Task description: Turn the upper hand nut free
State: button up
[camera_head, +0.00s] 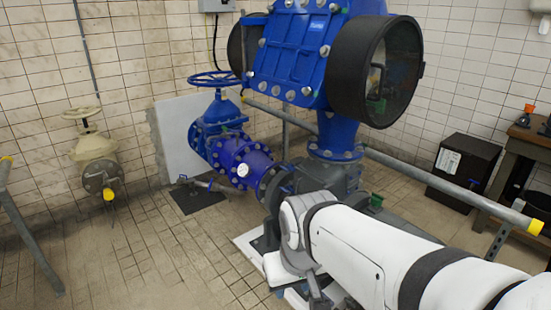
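I cannot make out a hand nut for certain. A blue pump housing (290,55) with several bolt heads around its cover fills the top middle. A small green knob-like part (376,201) sits low on the grey pump base, just above my arm; I cannot tell whether it is a hand nut. My white arm (375,255) reaches in from the lower right to below the blue pipework. Its elbow-like end (292,222) is in front of the grey pump base. My gripper cannot be made out.
A blue valve with handwheel (214,79) stands left of the pump. A beige valve (95,150) is by the left wall. A grey rail with a yellow end (527,222) crosses at right. A black box (455,170) and a bench are behind it.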

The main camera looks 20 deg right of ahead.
aim_at(289, 167)
jog(key=z, duration=0.5)
jog(key=k, duration=0.5)
jog(key=u, duration=0.55)
jog(key=i, duration=1.25)
jog(key=z, duration=1.65)
jog(key=i, duration=0.45)
jog(key=u, duration=0.1)
